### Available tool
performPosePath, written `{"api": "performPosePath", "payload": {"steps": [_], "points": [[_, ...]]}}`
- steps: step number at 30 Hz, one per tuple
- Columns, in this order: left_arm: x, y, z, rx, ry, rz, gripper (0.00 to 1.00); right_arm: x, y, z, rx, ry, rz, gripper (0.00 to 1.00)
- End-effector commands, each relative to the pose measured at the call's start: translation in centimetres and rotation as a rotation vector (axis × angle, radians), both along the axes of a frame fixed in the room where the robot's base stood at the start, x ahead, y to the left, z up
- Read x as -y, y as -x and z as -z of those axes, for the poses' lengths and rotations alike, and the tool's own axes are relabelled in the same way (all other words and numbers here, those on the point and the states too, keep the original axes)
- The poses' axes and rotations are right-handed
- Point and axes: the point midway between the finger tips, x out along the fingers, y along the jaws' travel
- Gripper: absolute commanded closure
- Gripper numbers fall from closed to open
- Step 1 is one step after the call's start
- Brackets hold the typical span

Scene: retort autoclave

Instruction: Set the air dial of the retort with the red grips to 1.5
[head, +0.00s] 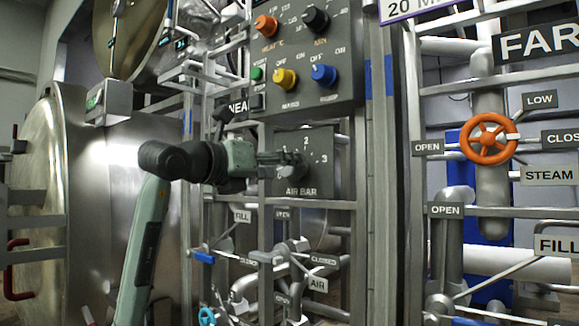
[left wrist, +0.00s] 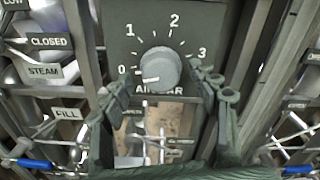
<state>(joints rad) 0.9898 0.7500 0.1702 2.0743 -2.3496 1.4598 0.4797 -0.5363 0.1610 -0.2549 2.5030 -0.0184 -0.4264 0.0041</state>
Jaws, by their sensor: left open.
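The air dial is a round grey knob (left wrist: 160,68) on a dark plate (left wrist: 125,42) marked 0 to 3, with "AIR BAR" below. Its white mark points to the lower left, close to 0. In the head view the AIR BAR plate (head: 318,180) hangs below the upper control panel, its knob (head: 287,174) partly covered. My left gripper (head: 268,160) reaches it from the left. In the left wrist view my left gripper (left wrist: 158,88) is open, one finger on each side of the knob's lower part; contact cannot be told. The retort (head: 45,180) at left has red grips (head: 12,270).
The upper panel (head: 340,85) carries orange, black, yellow and blue knobs and a green button close above my gripper. Frame posts and pipes surround the dial. An orange handwheel (head: 488,138) and a FAR sign (head: 540,40) are at right.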

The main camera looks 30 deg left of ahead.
Motion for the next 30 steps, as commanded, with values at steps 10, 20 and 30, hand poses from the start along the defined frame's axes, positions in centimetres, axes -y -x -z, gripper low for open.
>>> {"api": "performPosePath", "payload": {"steps": [10, 20, 30], "points": [[0.3, -3.0, 0.0, 0.002, -0.002, 0.002, 0.39, 0.6, 0.0, 1.3, -0.060, 0.028, 0.013, 0.60], [0.3, -3.0, 0.0, 0.001, -0.002, 0.002, 0.54, 0.6, 0.0, 1.3, -0.060, 0.028, 0.013, 0.60], [0.3, -3.0, 0.1, 0.000, -0.003, 0.002, 0.90, 0.6, 0.0, 1.3, -0.059, 0.028, 0.012, 0.60]]}}
